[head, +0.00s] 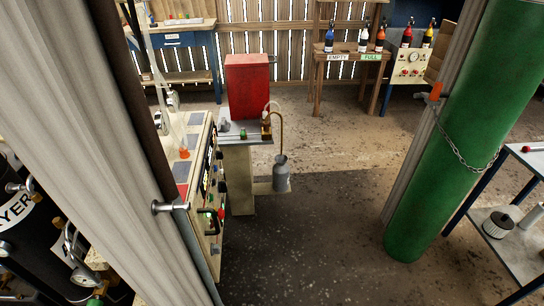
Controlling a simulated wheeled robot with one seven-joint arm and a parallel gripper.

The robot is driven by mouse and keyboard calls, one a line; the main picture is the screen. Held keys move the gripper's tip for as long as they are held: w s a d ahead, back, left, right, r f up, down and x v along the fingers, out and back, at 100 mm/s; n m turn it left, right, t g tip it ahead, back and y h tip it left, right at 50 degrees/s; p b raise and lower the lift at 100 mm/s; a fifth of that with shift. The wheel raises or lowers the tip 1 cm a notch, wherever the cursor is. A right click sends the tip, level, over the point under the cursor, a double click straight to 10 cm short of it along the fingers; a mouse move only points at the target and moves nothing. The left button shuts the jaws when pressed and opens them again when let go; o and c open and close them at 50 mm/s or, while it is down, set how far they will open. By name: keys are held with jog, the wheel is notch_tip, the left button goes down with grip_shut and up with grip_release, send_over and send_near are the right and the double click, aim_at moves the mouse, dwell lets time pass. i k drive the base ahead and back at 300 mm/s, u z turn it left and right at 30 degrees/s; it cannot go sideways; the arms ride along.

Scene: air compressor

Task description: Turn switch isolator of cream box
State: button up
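My gripper is not in this view. A cream cabinet (194,135) stands left of the middle, with its top and its side panel of knobs and levers seen at a steep angle. A second cream box (398,72) with round gauges and small red parts stands at the back right, below a red and a yellow bottle. I cannot tell which one is the task's cream box. No switch isolator can be made out clearly on either, as the parts are small and the near cabinet's front is turned away.
A red box (247,85) stands behind the cream cabinet. The dark floor (310,240) in the middle is clear.

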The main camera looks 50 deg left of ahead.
aim_at(223, 186)
jog(key=z, duration=0.05)
jog(key=i, duration=0.9)
jog(key=u, duration=3.45)
jog(key=i, duration=0.55)
